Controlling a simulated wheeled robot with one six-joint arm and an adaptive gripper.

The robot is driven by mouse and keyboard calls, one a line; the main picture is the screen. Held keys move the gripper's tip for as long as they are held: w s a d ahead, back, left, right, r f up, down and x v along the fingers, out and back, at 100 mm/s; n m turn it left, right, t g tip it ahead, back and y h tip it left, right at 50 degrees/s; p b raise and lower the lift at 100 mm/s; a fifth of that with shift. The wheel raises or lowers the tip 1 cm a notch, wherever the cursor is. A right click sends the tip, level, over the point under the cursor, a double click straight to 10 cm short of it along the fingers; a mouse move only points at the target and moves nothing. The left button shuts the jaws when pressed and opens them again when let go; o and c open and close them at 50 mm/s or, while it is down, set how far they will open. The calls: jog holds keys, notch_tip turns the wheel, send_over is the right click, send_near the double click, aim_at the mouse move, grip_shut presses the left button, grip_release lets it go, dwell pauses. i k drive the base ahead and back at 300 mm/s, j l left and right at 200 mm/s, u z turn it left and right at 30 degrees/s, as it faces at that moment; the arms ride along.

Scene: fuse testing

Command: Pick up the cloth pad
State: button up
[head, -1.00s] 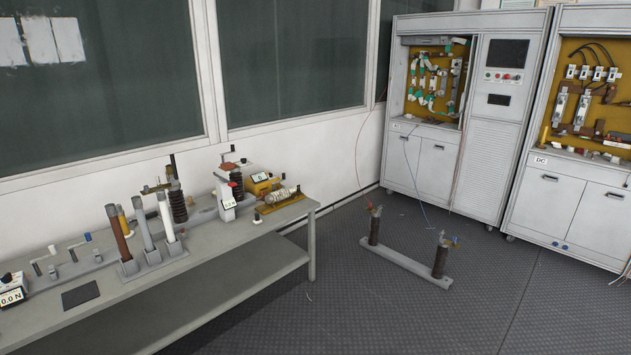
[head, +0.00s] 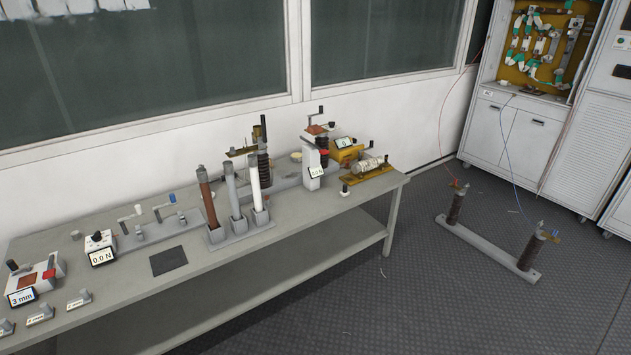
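My gripper is not in view.
The tube rack (head: 238,230) stands right of the pad. A force meter reading 0.0 N (head: 101,250) and a 3 mm gauge (head: 32,282) stand to its left. A two-post stand (head: 487,243) is on the floor at right. Floor in front of the bench is clear.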

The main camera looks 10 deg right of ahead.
aim_at(344, 192)
jog(key=i+j+z, duration=0.15)
jog(key=i+j, duration=0.15)
jog(key=i+j+z, duration=0.1)
jog(key=i+j, duration=0.15)
jog(key=i+j+z, duration=0.15)
jog(key=j, duration=0.25)
jog(key=i+j+z, duration=0.15)
jog(key=i+j, duration=0.2)
jog(key=i+j+z, duration=0.1)
jog(key=j, duration=0.35)
jog(key=i, duration=0.1)
